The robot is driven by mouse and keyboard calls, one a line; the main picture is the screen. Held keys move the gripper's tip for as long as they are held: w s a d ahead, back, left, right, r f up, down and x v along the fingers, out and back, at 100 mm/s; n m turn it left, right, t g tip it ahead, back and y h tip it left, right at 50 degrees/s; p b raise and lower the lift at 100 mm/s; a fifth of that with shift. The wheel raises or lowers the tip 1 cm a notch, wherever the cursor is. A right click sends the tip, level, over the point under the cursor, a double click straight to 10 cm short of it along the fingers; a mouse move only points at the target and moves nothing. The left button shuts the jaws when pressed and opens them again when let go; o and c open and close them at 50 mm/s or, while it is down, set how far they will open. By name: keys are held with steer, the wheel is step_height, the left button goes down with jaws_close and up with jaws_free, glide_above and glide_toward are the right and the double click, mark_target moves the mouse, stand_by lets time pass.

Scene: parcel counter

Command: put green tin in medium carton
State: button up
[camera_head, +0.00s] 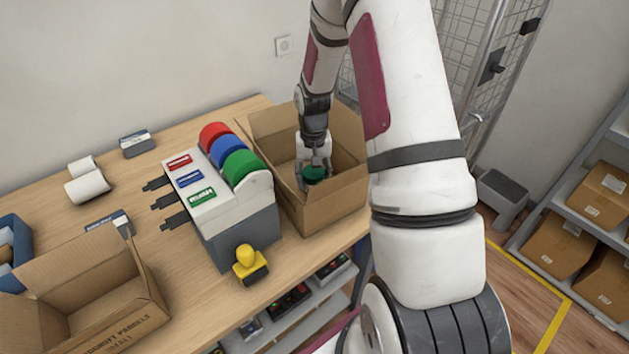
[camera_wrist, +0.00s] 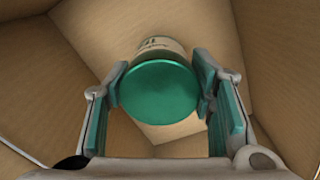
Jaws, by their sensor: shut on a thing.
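The green tin (camera_wrist: 160,92) has a round green lid and a pale label on its side. My gripper (camera_wrist: 162,88) is shut on the tin, with one finger on each side of it. In the head view the green lid (camera_head: 314,173) shows between the fingers of my gripper (camera_head: 314,168), inside the mouth of an open carton (camera_head: 330,212) on the right part of the counter. Carton walls (camera_wrist: 275,60) surround the tin in the wrist view. I cannot tell whether the tin touches the carton floor.
A tape dispenser (camera_head: 235,220) with red, blue and green rolls stands left of the carton. A yellow-handled stamp (camera_head: 248,263) is in front of it. Another open carton (camera_head: 110,295) marked small is at the front left. Paper rolls (camera_head: 87,186) lie behind.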

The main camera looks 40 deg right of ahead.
steer(key=shift+f, duration=0.9)
steer(key=o, duration=1.2)
steer(key=shift+f, duration=0.1)
steer(key=shift+o, duration=0.2)
